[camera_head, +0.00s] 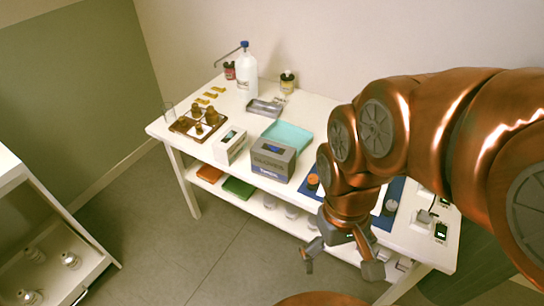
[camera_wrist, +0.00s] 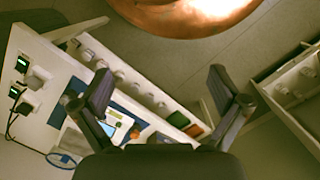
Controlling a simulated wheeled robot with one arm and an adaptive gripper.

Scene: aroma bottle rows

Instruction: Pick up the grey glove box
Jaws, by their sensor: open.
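My gripper (camera_head: 336,262) is in front of the table, to the right of and nearer than the box, pointing down. It is open and empty; both fingers are spread apart in the wrist view (camera_wrist: 160,88).
A white box (camera_head: 230,146) stands just left of the glove box, and a teal tray (camera_head: 288,136) lies behind it. A wooden tray with brown bottles (camera_head: 197,124) is farther left. An orange-capped bottle (camera_head: 313,182) stands to the right. Open floor (camera_head: 190,240) lies in front.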

